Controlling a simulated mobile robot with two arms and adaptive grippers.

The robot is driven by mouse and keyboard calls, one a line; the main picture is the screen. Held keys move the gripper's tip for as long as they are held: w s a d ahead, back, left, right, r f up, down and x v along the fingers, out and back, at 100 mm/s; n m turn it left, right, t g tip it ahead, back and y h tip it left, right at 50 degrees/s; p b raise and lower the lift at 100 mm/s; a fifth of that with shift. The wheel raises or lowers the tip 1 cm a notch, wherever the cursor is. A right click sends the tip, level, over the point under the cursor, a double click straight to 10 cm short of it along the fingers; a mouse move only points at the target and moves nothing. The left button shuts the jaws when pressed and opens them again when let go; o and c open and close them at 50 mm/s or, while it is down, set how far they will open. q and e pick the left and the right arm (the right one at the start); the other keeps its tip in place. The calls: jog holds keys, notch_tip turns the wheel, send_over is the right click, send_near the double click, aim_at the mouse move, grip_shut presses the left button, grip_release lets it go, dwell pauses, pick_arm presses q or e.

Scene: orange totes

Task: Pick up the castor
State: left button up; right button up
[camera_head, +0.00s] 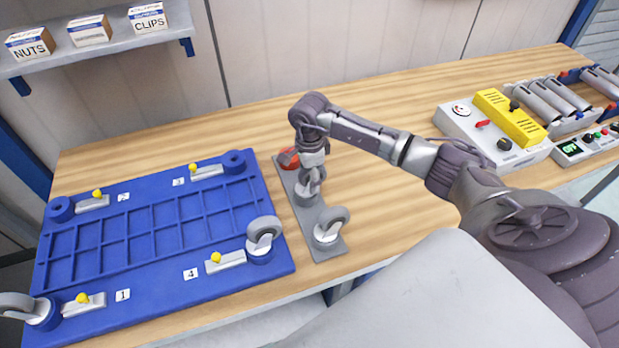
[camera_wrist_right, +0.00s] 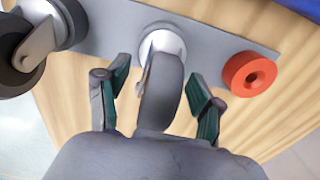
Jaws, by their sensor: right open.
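A grey castor (camera_wrist_right: 160,85) with a pale round base stands on the grey plate (camera_head: 318,222). In the head view it is largely hidden behind my right gripper (camera_head: 312,180). In the wrist view my right gripper (camera_wrist_right: 158,92) is open, with one finger on each side of the wheel and a visible gap on each side. A second castor (camera_head: 330,226) stands at the plate's near end and also shows at the left of the wrist view (camera_wrist_right: 38,35). My left gripper is not in view.
A red ring (camera_head: 288,158) sits at the plate's far end. The blue fixture (camera_head: 145,290) to the left has castors at its near corners (camera_head: 263,236) and (camera_head: 18,303), plus yellow-knobbed clamps. A yellow-topped device (camera_head: 508,117) stands right. The table behind the plate is clear.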

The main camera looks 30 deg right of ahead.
jog(key=shift+c, duration=0.4)
grip_shut()
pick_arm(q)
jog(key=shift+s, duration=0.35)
pick_arm(e)
jog(key=shift+r, duration=0.1)
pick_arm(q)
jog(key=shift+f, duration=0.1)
pick_arm(e)
jog(key=shift+w+r+b, duration=0.1)
jog(key=shift+r+b, duration=0.25)
jog(key=shift+r, duration=0.05)
jog(key=r+b, duration=0.1)
jog(key=d+r+b, duration=0.1)
jog(key=r, duration=0.1)
jog(key=shift+d+r, duration=0.15)
jog(key=shift+r, duration=0.1)
pick_arm(q)
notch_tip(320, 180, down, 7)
jog(key=b, duration=0.4)
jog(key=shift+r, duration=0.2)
pick_arm(e)
jog(key=s+d+r, duration=0.3)
jog(key=d+r, duration=0.3)
jog(key=d, duration=0.4)
jog(key=shift+s+r, duration=0.25)
jog(key=shift+r, duration=0.1)
